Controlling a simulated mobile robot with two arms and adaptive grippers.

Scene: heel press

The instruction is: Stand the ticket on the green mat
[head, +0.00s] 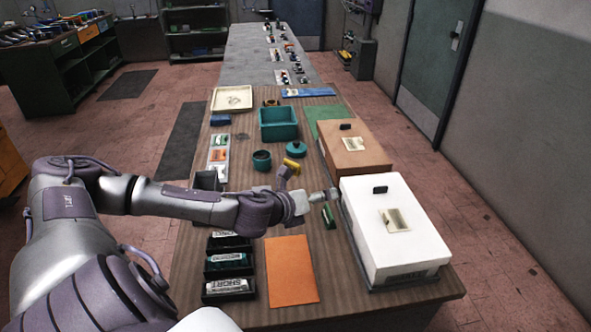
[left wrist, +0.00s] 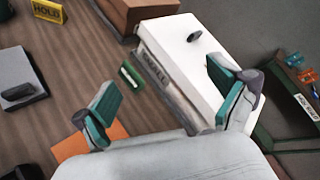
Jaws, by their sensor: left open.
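A small green piece with a pale stripe (head: 328,216), which may be the ticket, is on the wooden table beside the white box. It also shows in the left wrist view (left wrist: 131,75), between my fingers in the picture. I cannot tell if it lies flat or stands. The green mat (head: 325,115) lies farther back, partly hidden behind the brown box (head: 355,152). My left gripper (head: 308,182) is open and empty, above the table near the white box (head: 395,235). Its teal-padded fingers (left wrist: 165,88) are spread wide. My right gripper is not in view.
An orange mat (head: 290,270) lies in front, beside black trays (head: 228,262). A teal bin (head: 279,124), a dark cup (head: 262,160) and a teal lid (head: 297,149) stand farther back. A yellow HOLD sign (left wrist: 48,11) is near them.

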